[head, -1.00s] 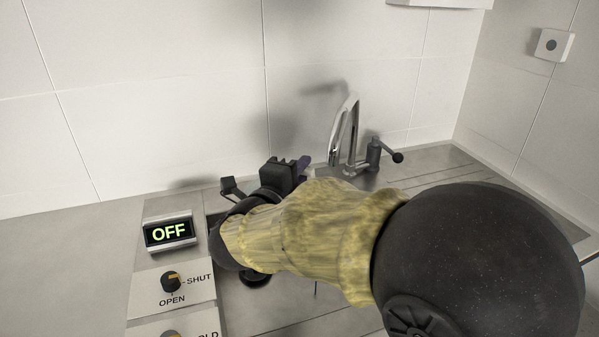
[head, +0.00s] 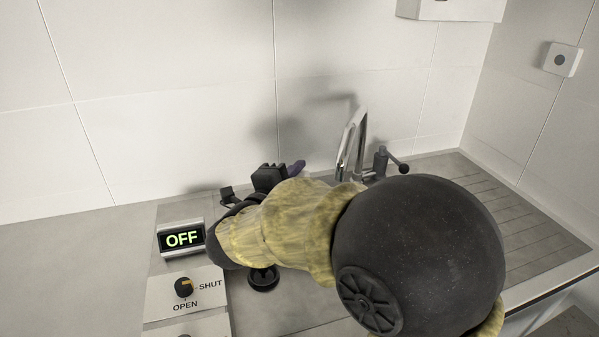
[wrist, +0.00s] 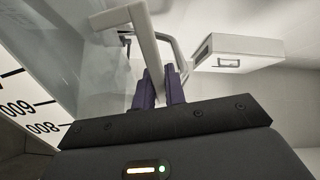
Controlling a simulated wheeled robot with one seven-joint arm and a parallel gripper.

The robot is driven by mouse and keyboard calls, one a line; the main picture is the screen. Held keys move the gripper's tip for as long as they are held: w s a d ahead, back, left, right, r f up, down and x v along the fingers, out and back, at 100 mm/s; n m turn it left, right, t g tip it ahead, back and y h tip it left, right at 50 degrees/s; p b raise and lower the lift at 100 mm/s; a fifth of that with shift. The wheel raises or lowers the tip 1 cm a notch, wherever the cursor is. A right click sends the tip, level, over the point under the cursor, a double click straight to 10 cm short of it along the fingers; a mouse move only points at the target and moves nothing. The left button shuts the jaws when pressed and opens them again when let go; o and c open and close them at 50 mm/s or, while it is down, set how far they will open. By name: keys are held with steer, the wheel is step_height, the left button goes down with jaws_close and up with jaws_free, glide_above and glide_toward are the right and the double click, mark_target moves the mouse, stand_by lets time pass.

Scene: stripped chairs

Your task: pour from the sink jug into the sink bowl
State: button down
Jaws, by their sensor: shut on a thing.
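In the wrist view, my gripper (wrist: 160,90) has its two purple fingers closed on the pale grey handle (wrist: 146,45) of the clear jug (wrist: 85,60). Black scale marks and figures show on the jug's side, reading inverted in this view. What is inside the jug cannot be made out. In the head view, my gripper (head: 296,167) shows only a purple fingertip and dark parts behind my arm, left of the tap. The jug is not discernible there. The sink bowl cannot be made out in either view; my arm hides much of the sink.
The chrome tap (head: 352,145) and its lever (head: 383,160) stand at the back, right of my gripper. An OFF display (head: 181,239) and a SHUT/OPEN knob (head: 184,287) are at left. The ridged drainboard (head: 530,220) at right is clear. The tiled wall is close behind.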

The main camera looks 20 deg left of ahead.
steer(key=shift+r, duration=0.1)
steer(key=shift+w+a+r+p, duration=0.1)
steer(key=shift+a+r+p, duration=0.1)
steer(key=shift+p, duration=0.35)
steer(key=a+n+p, duration=0.2)
steer(key=p, duration=0.1)
steer(key=r+n+p, duration=0.1)
steer(key=shift+w+a+p, duration=0.3)
steer(key=shift+a+p, duration=0.05)
steer(key=shift+a, duration=0.05)
steer(key=shift+a+f, duration=0.15)
steer(key=shift+f, duration=0.05)
steer(key=shift+w+a+r+n+p, duration=0.1)
steer(key=shift+n+p, duration=0.2)
steer(key=shift+p, duration=0.05)
steer(key=shift+a+p, duration=0.15)
steer(key=shift+p, duration=0.25)
steer(key=a+n+p, duration=0.1)
steer(key=n+p, duration=0.1)
steer(key=p, duration=0.1)
steer(key=a+n+p, duration=0.1)
steer(key=n, duration=0.1)
steer(key=shift+w+a+f+p, duration=0.3)
steer(key=shift+f+p, duration=0.05)
steer(key=shift+a+f, duration=0.1)
steer(key=shift+f, duration=0.15)
